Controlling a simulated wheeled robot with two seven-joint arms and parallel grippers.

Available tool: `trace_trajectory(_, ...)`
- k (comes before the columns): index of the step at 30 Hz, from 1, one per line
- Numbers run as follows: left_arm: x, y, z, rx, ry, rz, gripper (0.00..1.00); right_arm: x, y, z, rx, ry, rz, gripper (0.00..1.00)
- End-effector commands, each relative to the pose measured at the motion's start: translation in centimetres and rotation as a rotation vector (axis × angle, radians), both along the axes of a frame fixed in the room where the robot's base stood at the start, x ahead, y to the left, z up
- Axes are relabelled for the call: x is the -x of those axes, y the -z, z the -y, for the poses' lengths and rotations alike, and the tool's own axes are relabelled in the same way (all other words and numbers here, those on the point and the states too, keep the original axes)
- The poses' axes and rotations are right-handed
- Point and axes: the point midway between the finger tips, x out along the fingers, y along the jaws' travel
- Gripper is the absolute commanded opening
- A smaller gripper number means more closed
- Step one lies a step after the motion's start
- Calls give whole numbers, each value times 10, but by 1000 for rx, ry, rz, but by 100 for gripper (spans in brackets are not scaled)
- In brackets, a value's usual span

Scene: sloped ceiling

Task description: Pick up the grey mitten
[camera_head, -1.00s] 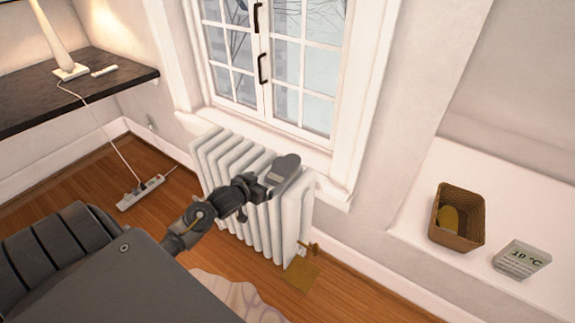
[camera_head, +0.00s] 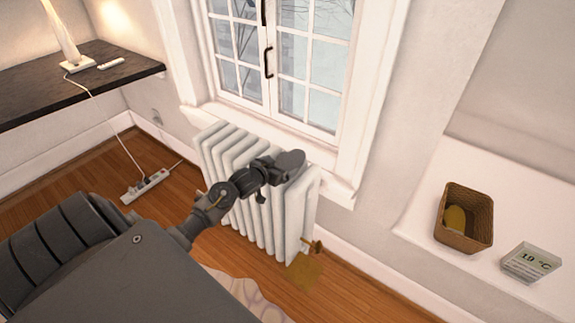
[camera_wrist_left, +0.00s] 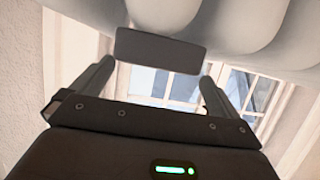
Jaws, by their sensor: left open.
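The grey mitten (camera_head: 291,162) shows as a rounded dark grey shape at the right end of the white radiator's top, below the window. My left gripper (camera_head: 272,170) is right at it in the head view and partly covers it. In the left wrist view a dark grey slab, which looks like the mitten (camera_wrist_left: 160,48), lies across the space between the tips of my left gripper (camera_wrist_left: 155,80). The fingers are apart, and I see a gap beside each one. I cannot tell whether they touch the mitten. My right gripper is not in view.
The radiator (camera_head: 262,225) stands under the window (camera_head: 285,70). A dark shelf (camera_head: 70,85) is at left, a power strip (camera_head: 145,187) on the floor.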

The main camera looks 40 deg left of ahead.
Motion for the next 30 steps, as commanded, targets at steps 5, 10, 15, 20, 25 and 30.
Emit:
trace_trajectory(5,-27,9,-2,2,-1,1,100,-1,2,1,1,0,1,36)
trace_trajectory(10,-36,13,-2,0,1,0,100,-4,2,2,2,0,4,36)
trace_trajectory(15,-36,13,-3,0,1,0,100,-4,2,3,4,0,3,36)
trace_trajectory(20,-36,13,-3,0,0,0,83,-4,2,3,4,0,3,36)
trace_trajectory(25,-36,12,-3,0,0,0,64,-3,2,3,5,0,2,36)
trace_trajectory(30,-36,12,-3,0,0,1,64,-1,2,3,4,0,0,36)
